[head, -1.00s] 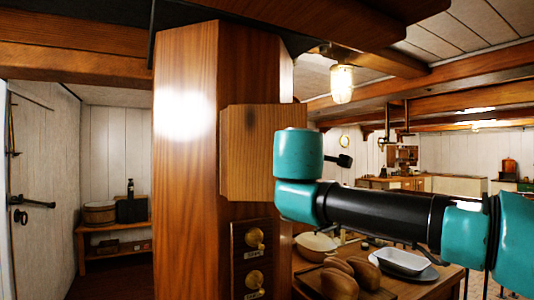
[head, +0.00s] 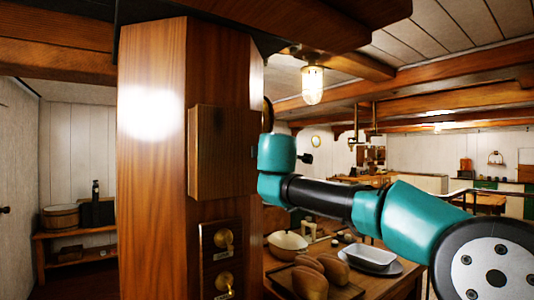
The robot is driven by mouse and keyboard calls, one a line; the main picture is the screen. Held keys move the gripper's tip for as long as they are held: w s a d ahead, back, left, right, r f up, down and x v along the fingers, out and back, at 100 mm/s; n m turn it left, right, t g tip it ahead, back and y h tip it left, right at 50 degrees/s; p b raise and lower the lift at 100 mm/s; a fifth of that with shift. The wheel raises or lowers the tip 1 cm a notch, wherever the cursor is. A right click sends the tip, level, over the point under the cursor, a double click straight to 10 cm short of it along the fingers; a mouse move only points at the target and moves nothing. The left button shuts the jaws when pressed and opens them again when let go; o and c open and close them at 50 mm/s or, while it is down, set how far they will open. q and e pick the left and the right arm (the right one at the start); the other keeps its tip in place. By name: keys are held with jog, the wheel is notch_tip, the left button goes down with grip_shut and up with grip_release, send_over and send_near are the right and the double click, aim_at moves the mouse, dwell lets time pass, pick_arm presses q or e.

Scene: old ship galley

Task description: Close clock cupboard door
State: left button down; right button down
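A wooden panel (head: 228,152), which looks like the clock cupboard door, stands on the face of the thick varnished wooden column (head: 152,200). No clock face shows, and I cannot tell how far the door is open. My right arm comes in from the right, and its teal wrist end is close to the panel's right edge. The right gripper is not visible; the panel or the wrist may hide it. I cannot tell whether it touches the door. My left gripper is out of view.
A table to the right holds bread loaves (head: 310,275), a white dish (head: 370,257) and a bowl (head: 288,244). A lit lamp (head: 312,84) hangs above. A bench (head: 70,237) stands at the left.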

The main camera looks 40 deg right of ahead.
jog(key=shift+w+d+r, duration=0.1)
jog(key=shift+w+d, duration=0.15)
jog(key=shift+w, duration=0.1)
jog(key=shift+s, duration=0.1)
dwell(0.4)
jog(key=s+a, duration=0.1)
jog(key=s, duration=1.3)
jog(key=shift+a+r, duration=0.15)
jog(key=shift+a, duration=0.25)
